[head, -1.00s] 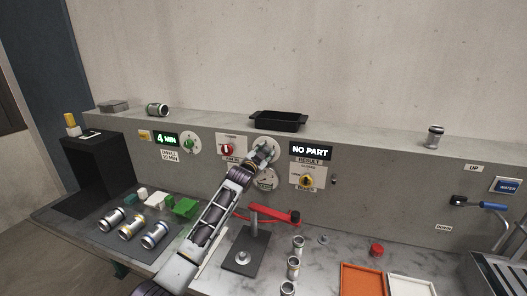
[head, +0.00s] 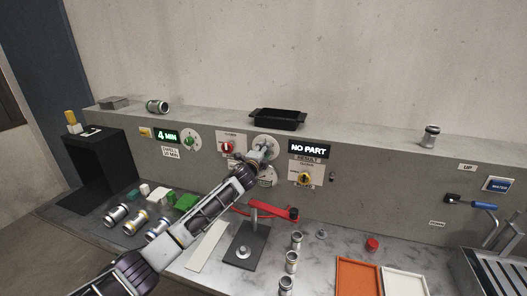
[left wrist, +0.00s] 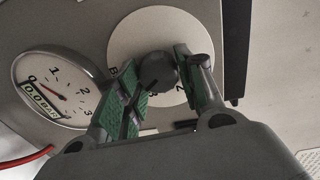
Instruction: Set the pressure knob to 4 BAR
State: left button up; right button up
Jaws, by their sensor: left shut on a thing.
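My left gripper (head: 263,153) is at the round white dial plate (head: 265,141) on the wall panel. In the left wrist view its green-padded fingers (left wrist: 157,66) stand on either side of a dark round knob (left wrist: 157,74), shut on it. The knob sits on the pale dial plate (left wrist: 126,42), whose letters are mostly covered by the fingers. Beside it a pressure gauge (left wrist: 50,78) reads 0.0 BAR, with its red needle near 0. The gripper and arm partly hide the knob and gauge in the head view. My right gripper is not in view.
A black tray (head: 277,124) rests on the ledge.

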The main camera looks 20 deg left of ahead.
pick_arm(q)
jog(key=m, duration=0.6)
jog(key=shift+f+y, duration=0.1)
jog(key=shift+y, duration=0.2)
jog(key=shift+m, duration=0.3)
jog(key=o, duration=1)
jog(key=shift+s+r, duration=0.15)
jog(key=shift+s, duration=2.85)
jog(key=shift+s+r, duration=0.1)
jog(key=shift+s, duration=2.85)
